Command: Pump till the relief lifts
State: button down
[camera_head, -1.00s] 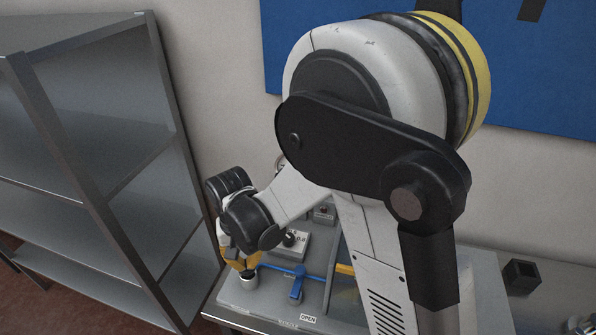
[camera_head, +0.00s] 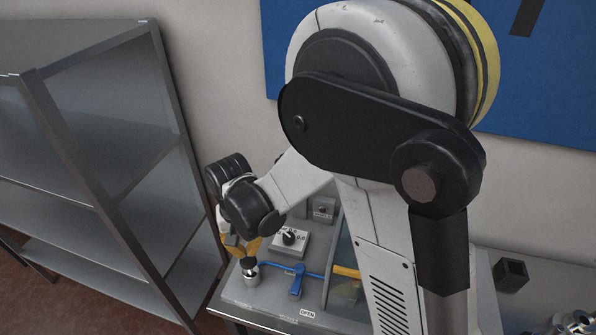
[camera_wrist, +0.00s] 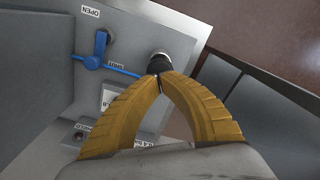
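My gripper (camera_head: 248,258) has its yellow fingers pointing down at a small silver cylinder (camera_head: 251,276) on the grey bench panel. In the wrist view the fingertips (camera_wrist: 159,76) come together at a dark piece just before the silver cylinder (camera_wrist: 158,54). I cannot tell whether they pinch that piece or only touch it. A blue lever (camera_head: 296,283) stands to the right of the cylinder; it also shows in the wrist view (camera_wrist: 101,44), between an OPEN and a SHUT label. A blue line (camera_head: 275,266) runs between the cylinder and the lever.
A white box with a black dial (camera_head: 289,237) and a small box with a red part (camera_head: 323,209) stand behind the lever. A grey metal shelf (camera_head: 110,150) rises close on the left.

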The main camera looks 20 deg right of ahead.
aim_at(248, 260)
jog(key=shift+f+b, duration=2.9)
jog(key=shift+f, duration=0.25)
notch_tip(248, 260, up, 7)
jog(key=p, duration=0.6)
jog(key=shift+f, duration=0.35)
notch_tip(248, 260, down, 6)
jog(key=b, duration=0.6)
jog(key=shift+f, duration=0.15)
notch_tip(248, 260, up, 6)
jog(key=p, duration=0.6)
jog(key=shift+r, duration=0.3)
jog(key=shift+f, duration=0.15)
